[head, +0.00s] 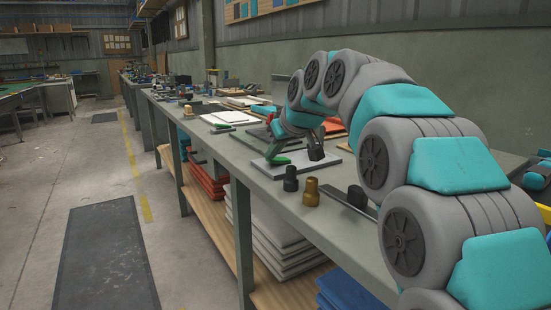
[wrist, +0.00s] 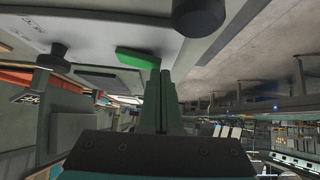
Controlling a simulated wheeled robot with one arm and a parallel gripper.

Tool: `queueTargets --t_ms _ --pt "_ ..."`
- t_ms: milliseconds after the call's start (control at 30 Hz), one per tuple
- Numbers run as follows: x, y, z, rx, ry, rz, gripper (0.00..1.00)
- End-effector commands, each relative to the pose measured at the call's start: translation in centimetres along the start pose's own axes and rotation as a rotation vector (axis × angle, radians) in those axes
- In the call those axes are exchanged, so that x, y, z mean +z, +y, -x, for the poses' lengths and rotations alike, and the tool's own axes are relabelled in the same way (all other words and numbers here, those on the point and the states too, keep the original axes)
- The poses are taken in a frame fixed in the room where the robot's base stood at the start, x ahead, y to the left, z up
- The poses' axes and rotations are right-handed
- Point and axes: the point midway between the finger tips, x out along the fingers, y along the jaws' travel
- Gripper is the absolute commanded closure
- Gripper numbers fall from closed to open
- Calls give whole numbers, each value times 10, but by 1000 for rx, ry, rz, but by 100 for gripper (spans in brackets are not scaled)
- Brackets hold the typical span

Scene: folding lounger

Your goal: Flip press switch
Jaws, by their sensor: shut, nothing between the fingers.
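A flat light-grey plate (head: 262,168) lies on the workbench and carries a green piece (head: 279,160) near its front edge and a black knob (head: 316,146) on its right. I cannot tell for sure which part is the press switch. My gripper (head: 271,152) is shut and empty, pointing down at the green piece. In the wrist view the closed fingertips (wrist: 163,73) are right beside the end of the green piece (wrist: 137,57). I cannot tell whether they touch. The black knob (wrist: 52,57) stands to the left there.
A black cylinder (head: 291,179) and a brass one (head: 311,192) stand near the bench's front edge, close to the plate. Papers and a red item (head: 333,125) lie farther back. The shelf below holds stacked white sheets (head: 265,222). The floor aisle at left is clear.

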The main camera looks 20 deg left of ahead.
Motion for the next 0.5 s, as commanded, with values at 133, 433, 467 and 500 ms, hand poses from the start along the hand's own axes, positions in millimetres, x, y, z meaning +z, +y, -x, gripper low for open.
queueTargets --t_ms 133,433,467,500 --pt "8 -6 -7 81 -1 79 100" --pt "5 -6 -5 95 -2 95 100" --pt "4 -6 -5 95 -2 94 100" --pt "4 -5 -4 95 -2 94 100"
